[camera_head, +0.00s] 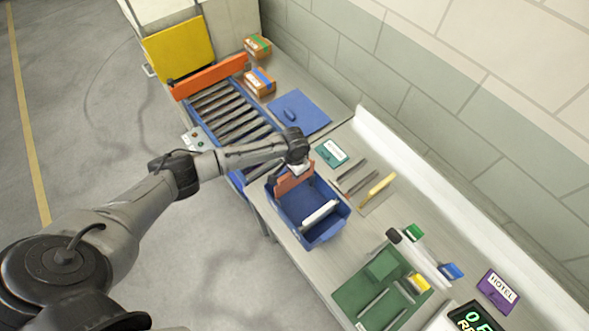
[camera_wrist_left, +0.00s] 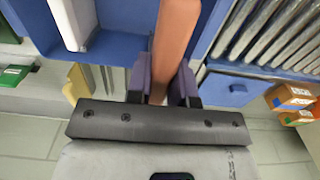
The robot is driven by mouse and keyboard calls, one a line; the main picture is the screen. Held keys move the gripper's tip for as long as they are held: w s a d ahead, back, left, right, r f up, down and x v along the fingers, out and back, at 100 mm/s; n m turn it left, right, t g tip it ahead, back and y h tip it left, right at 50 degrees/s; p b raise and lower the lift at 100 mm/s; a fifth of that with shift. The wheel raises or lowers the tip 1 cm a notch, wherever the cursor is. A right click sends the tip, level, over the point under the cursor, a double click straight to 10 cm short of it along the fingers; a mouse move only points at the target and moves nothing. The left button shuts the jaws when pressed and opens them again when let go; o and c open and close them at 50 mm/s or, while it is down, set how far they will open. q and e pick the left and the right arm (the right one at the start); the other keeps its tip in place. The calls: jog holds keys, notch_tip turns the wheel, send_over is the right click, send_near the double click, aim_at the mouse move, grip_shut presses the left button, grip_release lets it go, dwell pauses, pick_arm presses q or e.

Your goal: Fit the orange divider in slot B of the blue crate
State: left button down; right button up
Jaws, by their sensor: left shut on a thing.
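The blue crate (camera_head: 335,230) stands on the bench in the head view, and its blue wall also shows in the left wrist view (camera_wrist_left: 115,45). A white divider (camera_head: 320,214) is inside it; it also shows in the left wrist view (camera_wrist_left: 72,22). My left gripper (camera_head: 296,168) is at the crate's far end, shut on the orange divider (camera_head: 290,182). In the left wrist view the orange divider (camera_wrist_left: 177,35) runs between the two fingers (camera_wrist_left: 162,85). Its lower edge is hidden, so I cannot tell whether it sits in a slot. Slot letters are not readable. My right gripper is not in view.
A roller conveyor (camera_head: 225,115) lies beyond the crate. A blue mat (camera_head: 300,112) and small boxes (camera_head: 259,82) are behind. A yellow-handled tool (camera_head: 380,187) lies right of the crate.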

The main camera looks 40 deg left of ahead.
aim_at(294, 185)
pick_arm(q)
jog(key=shift+f, duration=0.4)
jog(key=shift+f+b, duration=0.8)
jog(key=shift+f, duration=0.2)
jog(key=shift+f+b, duration=0.5)
jog(key=shift+f, duration=0.3)
jog(key=shift+f+b, duration=0.65)
jog(key=shift+f, duration=0.35)
jog(key=shift+f+b, duration=0.5)
jog(key=shift+f, duration=0.3)
jog(key=shift+f+b, duration=0.65)
jog(key=shift+f, duration=0.35)
jog(key=shift+f+b, duration=0.4)
jog(key=shift+f, duration=0.2)
jog(key=c, duration=0.9)
grip_release()
jog(key=shift+r, duration=0.1)
